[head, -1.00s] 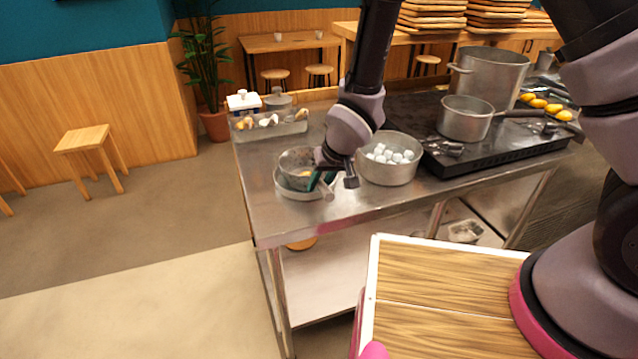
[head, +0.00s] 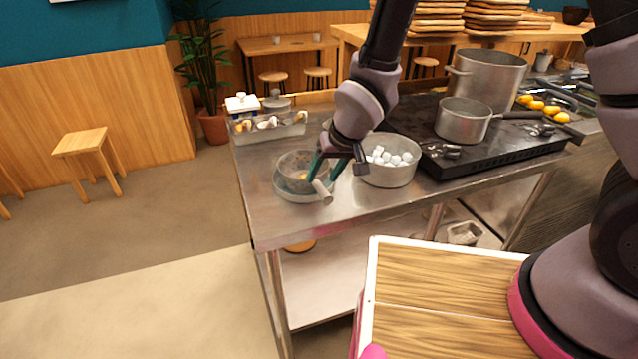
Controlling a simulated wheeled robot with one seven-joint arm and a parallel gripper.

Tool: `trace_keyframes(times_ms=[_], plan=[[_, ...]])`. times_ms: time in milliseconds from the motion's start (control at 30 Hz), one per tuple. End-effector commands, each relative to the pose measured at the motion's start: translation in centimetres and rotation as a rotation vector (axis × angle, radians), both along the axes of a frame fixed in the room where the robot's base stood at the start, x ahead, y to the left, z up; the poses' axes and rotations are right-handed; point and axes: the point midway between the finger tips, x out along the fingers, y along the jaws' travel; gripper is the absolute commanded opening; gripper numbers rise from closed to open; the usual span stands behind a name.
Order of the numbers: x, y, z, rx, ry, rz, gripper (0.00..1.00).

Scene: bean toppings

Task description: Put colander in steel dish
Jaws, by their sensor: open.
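The colander (head: 293,168) is a grey bowl with a short pale handle (head: 322,192) pointing to the front right. It sits in the shallow steel dish (head: 289,195) near the left front of the steel table, slightly tilted. Something small and orange shows inside the colander. My gripper (head: 322,180) is open, with its dark green fingers spread just above and beside the handle. Whether a finger still touches the handle cannot be told. The dish's far side is hidden by the colander.
A pot of white cubes (head: 388,172) stands close to the right of my gripper. A clear tray (head: 268,128) with mushrooms is at the back left. A saucepan (head: 463,120) and a large pot (head: 485,78) stand on the black stove. The table's front left is clear.

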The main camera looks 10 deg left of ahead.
Motion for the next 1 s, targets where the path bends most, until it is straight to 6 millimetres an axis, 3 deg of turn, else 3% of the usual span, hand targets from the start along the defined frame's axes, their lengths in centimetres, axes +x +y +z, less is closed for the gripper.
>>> trace_keyframes(times_ms=[100,300,633,767,867,1000], plan=[[-0.5,-0.8,2.4,0.004,-0.002,-0.002,0.58],[-1.2,-1.8,4.9,0.002,-0.001,-0.001,0.58],[-1.6,-2.3,5.9,-0.001,0.0,0.0,0.58],[-0.6,-3.3,7.2,0.004,-0.008,-0.03,0.58],[1.7,-5.9,10.2,0.013,-0.025,-0.106,0.58],[5.0,-12.5,16.6,0.029,-0.051,-0.263,0.58]])
